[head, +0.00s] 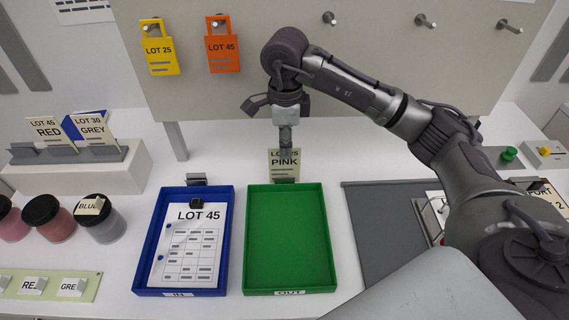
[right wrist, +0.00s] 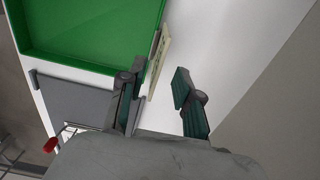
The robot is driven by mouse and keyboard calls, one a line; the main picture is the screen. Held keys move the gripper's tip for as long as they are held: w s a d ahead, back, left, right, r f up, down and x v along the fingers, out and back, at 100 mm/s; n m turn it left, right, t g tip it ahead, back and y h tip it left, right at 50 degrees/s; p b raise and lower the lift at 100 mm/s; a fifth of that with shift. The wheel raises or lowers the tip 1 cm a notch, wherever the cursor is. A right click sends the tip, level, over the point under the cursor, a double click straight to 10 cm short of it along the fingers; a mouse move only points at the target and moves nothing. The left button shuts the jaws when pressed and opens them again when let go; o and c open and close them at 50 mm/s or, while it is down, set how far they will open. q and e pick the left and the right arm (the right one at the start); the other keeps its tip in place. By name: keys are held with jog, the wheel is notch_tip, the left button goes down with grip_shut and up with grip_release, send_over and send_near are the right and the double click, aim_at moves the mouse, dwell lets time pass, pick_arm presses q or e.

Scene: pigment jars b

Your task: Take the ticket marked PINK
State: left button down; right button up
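The cream ticket marked PINK (head: 284,162) stands upright just behind the green tray, its foot at a small grey holder. The gripper partly covers the ticket's upper part in the head view. My right gripper (head: 286,146) comes down from above at the ticket. In the right wrist view the right gripper (right wrist: 157,92) is open, its two fingers apart. The ticket (right wrist: 160,62) shows nearly edge-on there, beyond the fingertips and roughly in line with the gap, nearer the left finger. I see no contact. My left gripper is not in view.
The green tray (head: 247,240) is empty. The blue tray (head: 228,260) holds a LOT 45 sheet. A grey mat (head: 385,240) lies at right. Yellow and orange LOT tags (head: 222,60) hang on the board. RED and GREY tickets stand at left. Jars (head: 57,222) stand at far left.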

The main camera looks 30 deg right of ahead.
aim_at(285, 163)
jog(key=shift+s+f, duration=0.1)
jog(key=shift+f, duration=0.45)
notch_tip(285, 163, down, 4)
jog(key=shift+a+f+p, duration=0.1)
jog(key=shift+f+p, duration=0.15)
jog(key=shift+p, duration=1)
jog(key=shift+f, duration=0.35)
grip_shut()
